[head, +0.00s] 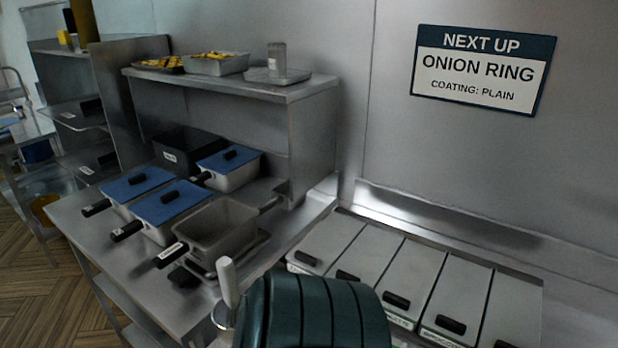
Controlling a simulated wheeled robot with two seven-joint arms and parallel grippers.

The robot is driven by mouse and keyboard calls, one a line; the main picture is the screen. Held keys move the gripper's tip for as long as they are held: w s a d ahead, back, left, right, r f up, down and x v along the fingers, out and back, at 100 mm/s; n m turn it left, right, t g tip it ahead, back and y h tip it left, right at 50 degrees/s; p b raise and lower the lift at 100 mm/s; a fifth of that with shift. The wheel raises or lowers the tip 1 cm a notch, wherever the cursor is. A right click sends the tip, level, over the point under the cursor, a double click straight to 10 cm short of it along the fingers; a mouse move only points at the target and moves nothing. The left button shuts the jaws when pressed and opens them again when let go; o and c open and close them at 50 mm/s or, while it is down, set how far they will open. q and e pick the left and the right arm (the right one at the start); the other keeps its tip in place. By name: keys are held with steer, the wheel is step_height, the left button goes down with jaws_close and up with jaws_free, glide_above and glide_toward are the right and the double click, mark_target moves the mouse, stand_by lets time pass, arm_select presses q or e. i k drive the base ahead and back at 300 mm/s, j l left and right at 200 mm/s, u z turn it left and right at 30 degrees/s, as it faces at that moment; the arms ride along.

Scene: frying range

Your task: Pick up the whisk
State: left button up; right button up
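A pale upright handle (228,282) stands at the front edge of the steel counter, low in the head view. A bit of bright metal shows at its foot. Its lower end is cut off by the frame and by a dark green ribbed shape beside it, so I cannot tell whether it is the whisk. No wire loops of a whisk show anywhere. Neither of my grippers is in view.
The steel counter (85,222) holds several blue-lidded pans and an open grey pan (215,228). A shelf (270,93) above carries trays of food. Lidded bins (395,275) stand at right. A wall sign (482,68) reads onion ring, coating plain.

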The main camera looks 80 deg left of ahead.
mark_target(225, 265)
steer(key=u, duration=3.2)
steer(key=k, duration=0.1)
steer(key=l+z, duration=0.05)
